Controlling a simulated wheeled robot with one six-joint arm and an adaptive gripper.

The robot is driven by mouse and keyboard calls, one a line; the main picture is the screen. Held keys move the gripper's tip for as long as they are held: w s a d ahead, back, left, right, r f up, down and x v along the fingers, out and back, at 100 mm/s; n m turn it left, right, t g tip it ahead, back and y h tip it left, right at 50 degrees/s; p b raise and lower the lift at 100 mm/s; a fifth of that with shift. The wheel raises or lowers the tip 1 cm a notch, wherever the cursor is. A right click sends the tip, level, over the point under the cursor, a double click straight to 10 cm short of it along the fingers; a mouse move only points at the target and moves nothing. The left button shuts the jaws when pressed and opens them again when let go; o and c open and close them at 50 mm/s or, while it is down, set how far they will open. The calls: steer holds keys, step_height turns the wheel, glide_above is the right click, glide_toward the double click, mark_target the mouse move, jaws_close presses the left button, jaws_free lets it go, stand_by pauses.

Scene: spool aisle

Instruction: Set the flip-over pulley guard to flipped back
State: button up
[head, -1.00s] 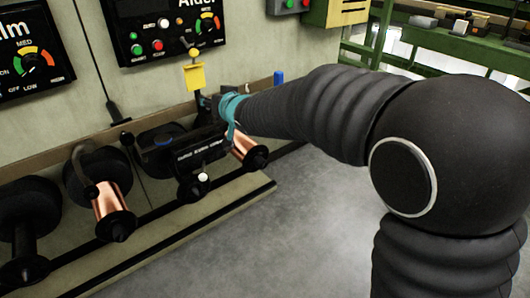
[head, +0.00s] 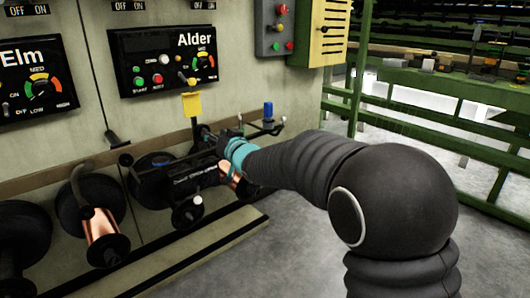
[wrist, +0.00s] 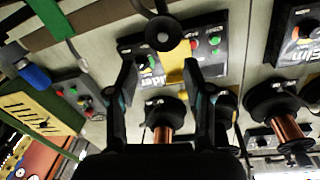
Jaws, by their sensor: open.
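A yellow plate (head: 191,104) stands upright below the Alder panel, above the spool row; I cannot tell for sure that it is the pulley guard. It also shows in the wrist view (wrist: 174,70), beyond my fingers. My gripper (wrist: 160,72) is open, with nothing seen between its fingers. A dark round disc on a stem (wrist: 163,34) lies just past the fingertips in the wrist view, apart from them. In the head view my gripper is at the spool row, below the yellow plate, its fingertips hard to make out among dark parts.
The Alder panel (head: 165,60) and the Elm panel (head: 37,78) are on the wall. Copper spools (head: 101,226) stand along the low ledge on the left. A blue-topped part (head: 268,112) is right of the yellow plate. Green railing (head: 440,115) stands right; floor between is clear.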

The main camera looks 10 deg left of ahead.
steer(key=s+d+h, duration=0.1)
steer(key=s+d, duration=0.3)
steer(key=d, duration=0.3)
steer(key=s+d+r+m+h+p, duration=0.1)
steer(key=s+d, duration=0.3)
steer(key=d, duration=0.4)
steer(key=shift+s+d+r+t+h, duration=0.2)
steer(key=shift+t+h, duration=0.2)
steer(key=shift+h, duration=0.4)
